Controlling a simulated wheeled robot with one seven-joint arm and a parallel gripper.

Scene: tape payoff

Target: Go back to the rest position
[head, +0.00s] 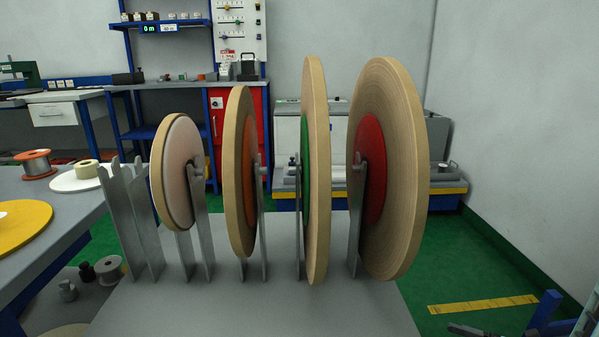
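My gripper does not show in the head view. A grey payoff rack (300,313) stands in front of me with several upright tape reels on it. From left to right they are a reel with a whitish side (179,172), a reel with an orange core (240,170), a tall reel with a green core (316,170) and a large reel with a red core (400,170). Metal uprights (205,220) stand beside the reels. The leftmost pair of uprights (135,225) has no reel between them.
A grey table (85,215) at left holds a yellow disc (20,225), a white disc (75,181) and a wire spool (36,163). Small weights (68,290) sit below. Blue-framed items (545,310) show at bottom right. Green floor (480,270) is open right of the rack.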

